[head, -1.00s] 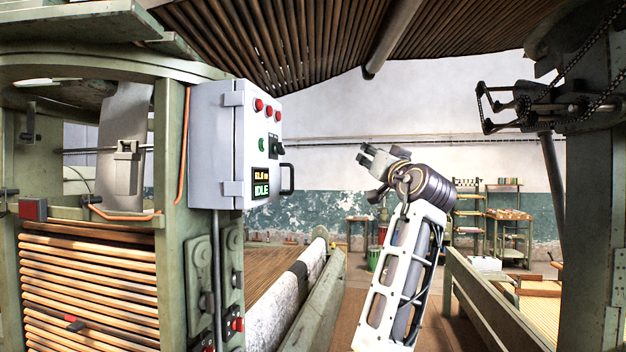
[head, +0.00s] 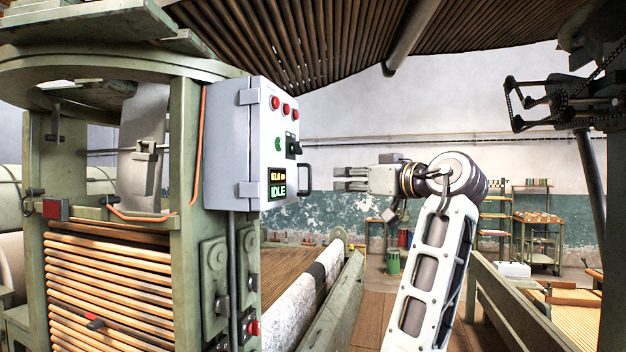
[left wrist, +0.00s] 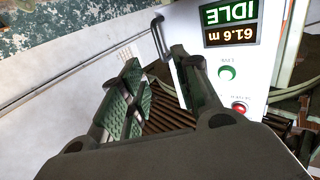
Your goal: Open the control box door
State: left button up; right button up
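The control box (head: 228,145) is a pale grey cabinet on a green machine post. Its door (head: 276,150) looks shut, with red buttons, a dark switch, a display reading IDLE and a dark bar handle (head: 308,178) at its right edge. My left gripper (head: 342,180) is level with the handle, a short way to its right, pointing at it. In the left wrist view, its two green-padded fingers (left wrist: 160,85) are apart with nothing between them. The handle (left wrist: 158,40) shows just beyond the fingertips, not gripped. My right gripper is in neither view.
The green machine frame (head: 187,150) with wooden slats stands left, below and beside the box. A beam (head: 325,310) runs below my arm. A green post (head: 612,230) stands far right. The air between gripper and handle looks clear.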

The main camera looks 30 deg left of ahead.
pick_arm(q)
jog(key=shift+w, duration=0.15)
jog(key=shift+a, duration=0.15)
jog(key=p+x, duration=0.4)
jog(key=x, duration=0.9)
jog(key=shift+a, duration=0.25)
jog(key=shift+w+f, duration=0.1)
grip_shut()
dwell(0.3)
